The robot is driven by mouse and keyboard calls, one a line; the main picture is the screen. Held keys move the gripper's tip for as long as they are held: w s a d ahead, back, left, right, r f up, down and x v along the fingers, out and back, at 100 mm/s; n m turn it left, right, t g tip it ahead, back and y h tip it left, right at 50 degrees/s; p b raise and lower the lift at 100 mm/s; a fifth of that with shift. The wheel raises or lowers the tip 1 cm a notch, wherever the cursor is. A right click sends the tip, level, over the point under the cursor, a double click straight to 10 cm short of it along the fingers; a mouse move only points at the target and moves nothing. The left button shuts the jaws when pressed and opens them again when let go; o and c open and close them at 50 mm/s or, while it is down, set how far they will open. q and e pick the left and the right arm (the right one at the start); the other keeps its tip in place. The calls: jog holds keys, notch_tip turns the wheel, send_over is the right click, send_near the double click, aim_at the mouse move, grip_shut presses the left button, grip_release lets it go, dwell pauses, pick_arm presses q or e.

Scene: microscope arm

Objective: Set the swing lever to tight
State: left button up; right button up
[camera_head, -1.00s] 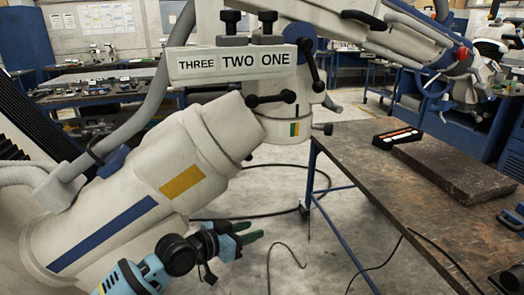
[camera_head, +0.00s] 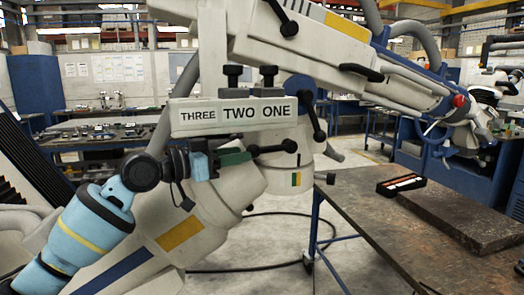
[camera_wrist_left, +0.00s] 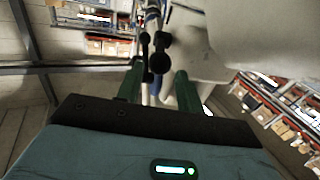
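The microscope arm's joint carries a black lever (camera_head: 270,148) with a ball knob at each end, and a second black lever (camera_head: 313,118) stands to its upper right. I cannot tell for sure which is the swing lever. A green and yellow mark (camera_head: 296,180) is on the white housing below. My left gripper (camera_head: 240,156) has its green fingers just left of the lower lever, below the label plate. In the left wrist view its fingers (camera_wrist_left: 159,85) are apart, with black ball knobs (camera_wrist_left: 160,62) ahead between them. No contact is clear. My right gripper is not in view.
A sign plate reading THREE TWO ONE (camera_head: 232,117) sits just above the fingers. The white arm casting (camera_head: 240,190) is close beneath. A brown worktable (camera_head: 400,235) with a dark block (camera_head: 462,216) and a small black box (camera_head: 402,184) stands at the right.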

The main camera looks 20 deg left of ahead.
aim_at(262, 150)
pick_arm(q)
jog(key=p+x, duration=0.1)
jog(key=x, duration=0.6)
jog(key=shift+w+d, duration=0.2)
grip_shut()
